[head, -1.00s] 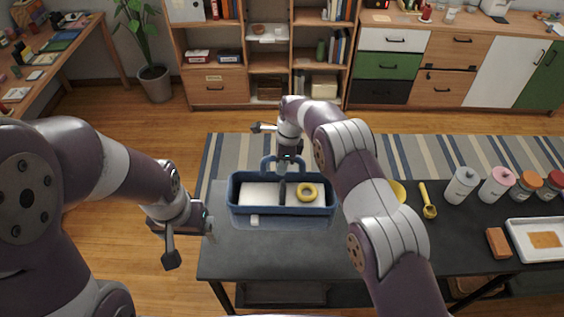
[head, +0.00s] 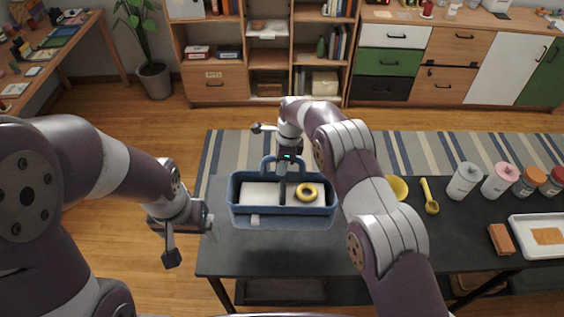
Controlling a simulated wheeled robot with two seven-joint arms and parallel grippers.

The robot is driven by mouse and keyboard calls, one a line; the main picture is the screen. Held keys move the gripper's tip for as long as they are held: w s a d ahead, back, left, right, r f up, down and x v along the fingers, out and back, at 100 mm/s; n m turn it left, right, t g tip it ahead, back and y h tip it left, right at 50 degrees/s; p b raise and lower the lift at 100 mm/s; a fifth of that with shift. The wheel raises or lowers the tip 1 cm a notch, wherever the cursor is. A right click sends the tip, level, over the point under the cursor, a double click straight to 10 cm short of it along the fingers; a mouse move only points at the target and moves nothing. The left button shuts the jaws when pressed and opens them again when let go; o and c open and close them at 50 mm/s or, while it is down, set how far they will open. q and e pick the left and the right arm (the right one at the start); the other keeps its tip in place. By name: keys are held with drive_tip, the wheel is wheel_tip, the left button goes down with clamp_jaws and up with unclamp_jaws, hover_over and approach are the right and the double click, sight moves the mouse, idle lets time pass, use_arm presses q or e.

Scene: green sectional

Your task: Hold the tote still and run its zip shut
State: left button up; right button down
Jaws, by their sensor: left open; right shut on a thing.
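The blue tote (head: 240,210) stands open on the dark table in the head view, its handle (head: 266,168) up at the far side. I cannot make out the zip pull.
On the dark table (head: 290,255), right of my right arm, are a yellow bowl (head: 398,188), a yellow scoop (head: 430,197), several jars (head: 465,183), a brown block (head: 501,239) and a white tray (head: 520,245). The table front of the tote is clear.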

sight(282, 180)
drive_tip(key=shift+f+b, duration=0.4)
drive_tip(key=shift+f, duration=0.2)
drive_tip(key=shift+f+b, duration=0.3)
drive_tip(key=shift+f, duration=0.05)
drive_tip(key=shift+f+b, duration=1.35)
drive_tip(key=shift+f, duration=0.35)
drive_tip(key=shift+f+b, duration=0.55)
drive_tip(key=shift+f, duration=0.15)
drive_tip(key=shift+f+b, duration=0.55)
drive_tip(key=shift+f, duration=0.35)
drive_tip(key=shift+r, duration=0.1)
